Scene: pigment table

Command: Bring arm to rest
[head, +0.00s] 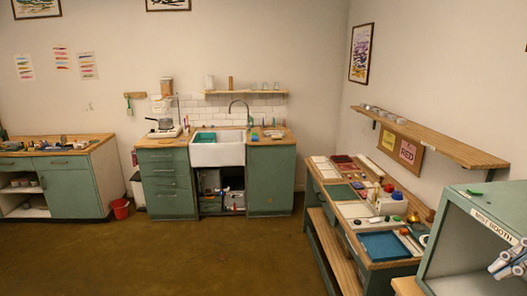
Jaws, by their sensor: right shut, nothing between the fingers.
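My right gripper (506,263) is at the right edge of the head view, shut and empty. It is in front of the mist booth (447,228), a green box with an open front and a white label. Part of my right arm is cut off by the picture edge. My left gripper and left arm are out of view.
A long pigment table (352,211) with trays and small jars stands left of the booth, below a wooden wall shelf (430,137). A white sink (217,152) between green cabinets is at the back wall. A red bucket (120,208) stands on the floor. The middle floor is clear.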

